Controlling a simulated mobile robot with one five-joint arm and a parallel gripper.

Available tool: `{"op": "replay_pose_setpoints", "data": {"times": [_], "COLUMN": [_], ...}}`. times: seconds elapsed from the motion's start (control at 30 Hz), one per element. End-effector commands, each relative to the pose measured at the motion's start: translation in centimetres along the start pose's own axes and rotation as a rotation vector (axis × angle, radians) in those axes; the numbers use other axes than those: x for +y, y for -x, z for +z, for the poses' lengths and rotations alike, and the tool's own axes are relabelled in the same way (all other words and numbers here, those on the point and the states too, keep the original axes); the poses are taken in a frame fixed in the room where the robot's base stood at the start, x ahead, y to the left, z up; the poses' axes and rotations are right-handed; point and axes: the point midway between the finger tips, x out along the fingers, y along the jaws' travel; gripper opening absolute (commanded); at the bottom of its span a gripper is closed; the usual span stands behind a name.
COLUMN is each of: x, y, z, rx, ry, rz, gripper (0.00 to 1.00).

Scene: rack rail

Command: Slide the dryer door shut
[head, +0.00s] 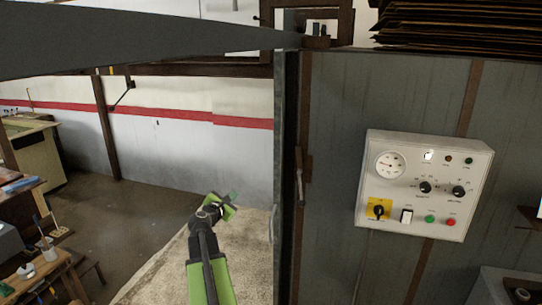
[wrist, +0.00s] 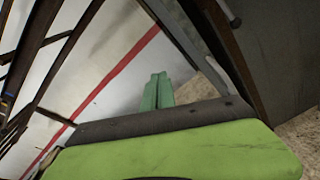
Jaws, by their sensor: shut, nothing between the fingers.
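The dryer's grey metal wall (head: 340,110) fills the right half of the head view. A narrow grey upright panel (head: 278,120), seen nearly edge-on at the wall's left end, looks like the dryer door. I cannot tell how far it stands open. A slim handle (head: 299,178) shows on the brown post beside it. My gripper (head: 233,198) is left of the panel and apart from it in the picture, low over the pale floor. Its green fingers (wrist: 157,90) are together and empty in the wrist view, left of a grey upright strip (wrist: 180,28).
A white control box (head: 425,185) with a gauge and knobs juts from the dryer wall. A dark grey beam (head: 130,42) crosses the upper left. A cluttered bench (head: 45,270) stands at the lower left. The grey floor (head: 130,205) between is clear.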

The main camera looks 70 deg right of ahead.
Motion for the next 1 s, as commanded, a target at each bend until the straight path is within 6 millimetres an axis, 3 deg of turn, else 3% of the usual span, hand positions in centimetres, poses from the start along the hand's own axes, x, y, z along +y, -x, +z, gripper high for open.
{"op": "replay_pose_setpoints", "data": {"times": [0.03, 0.1, 0.2, 0.53, 1.0], "x": [-1.3, -2.8, -4.1, -4.4, -3.5], "y": [-2.4, -4.4, -6.0, -7.8, -17.5], "z": [4.2, 7.6, 10.2, 10.9, 12.4], "rx": [-0.058, -0.114, -0.156, -0.170, -0.169], "ry": [0.133, 0.304, 0.459, 0.520, 0.517], "rz": [0.010, 0.026, 0.034, 0.038, 0.038], "gripper": [0.00, 0.00, 0.00, 0.00, 0.00]}}
